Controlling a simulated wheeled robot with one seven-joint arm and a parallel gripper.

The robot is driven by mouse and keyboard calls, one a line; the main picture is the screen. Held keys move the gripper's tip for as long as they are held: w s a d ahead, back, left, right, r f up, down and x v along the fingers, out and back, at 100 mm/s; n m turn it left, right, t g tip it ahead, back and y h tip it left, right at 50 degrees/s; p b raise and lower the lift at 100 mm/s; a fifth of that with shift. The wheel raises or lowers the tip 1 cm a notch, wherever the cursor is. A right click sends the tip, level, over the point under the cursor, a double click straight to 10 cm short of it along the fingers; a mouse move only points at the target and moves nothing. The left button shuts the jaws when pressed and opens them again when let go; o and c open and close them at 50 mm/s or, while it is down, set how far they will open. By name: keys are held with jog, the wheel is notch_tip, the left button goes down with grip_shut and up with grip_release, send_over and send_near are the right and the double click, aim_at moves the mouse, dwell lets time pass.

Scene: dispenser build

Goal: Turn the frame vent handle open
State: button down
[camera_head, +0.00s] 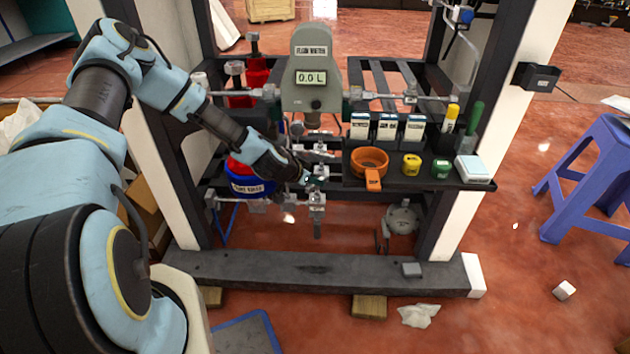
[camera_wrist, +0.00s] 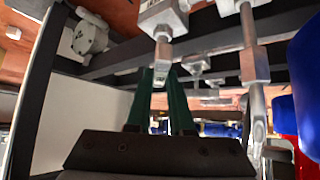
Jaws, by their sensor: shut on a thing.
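My gripper (camera_head: 309,180) reaches into the frame from the left, at the metal pipe fittings under the flow meter. In the wrist view, its two green fingers (camera_wrist: 161,82) are shut on a small grey metal part, which I take to be the vent handle (camera_wrist: 162,52). The fingers hide part of it, and I can read no label on it. In the head view, the valve fitting (camera_head: 317,200) hangs just right of and below the fingertips. How far the handle is turned cannot be told.
The flow meter (camera_head: 312,67) reads 0.0 L above. A dark shelf (camera_head: 335,167) right of my gripper bears an orange bowl (camera_head: 369,160), small jars and boxes. A blue labelled vessel (camera_head: 250,186) is close left of my gripper. A dark beam (camera_head: 310,272) crosses below.

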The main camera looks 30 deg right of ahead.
jog(key=shift+s+r+n+p, duration=0.1)
jog(key=shift+n+p, duration=0.2)
jog(key=shift+p, duration=0.05)
jog(key=shift+d+n+t, duration=0.1)
jog(key=shift+n+t, duration=0.2)
jog(key=shift+t, duration=0.1)
jog(key=shift+s+d+r+n+t+y+p, duration=0.1)
jog(key=shift+s+n+t+y+p, duration=0.1)
jog(key=shift+n+t+y+p, duration=0.75)
jog(key=shift+d+n+t+y+p, duration=0.1)
jog(key=shift+n+t+y+p, duration=0.55)
jog(key=shift+n, duration=0.55)
jog(key=shift+n+t+y+p, duration=0.2)
jog(key=shift+n+y+p, duration=0.2)
jog(key=shift+n+p, duration=0.6)
jog(key=shift+f+n, duration=0.2)
jog(key=shift+n, duration=0.05)
jog(key=c, duration=0.8)
grip_release()
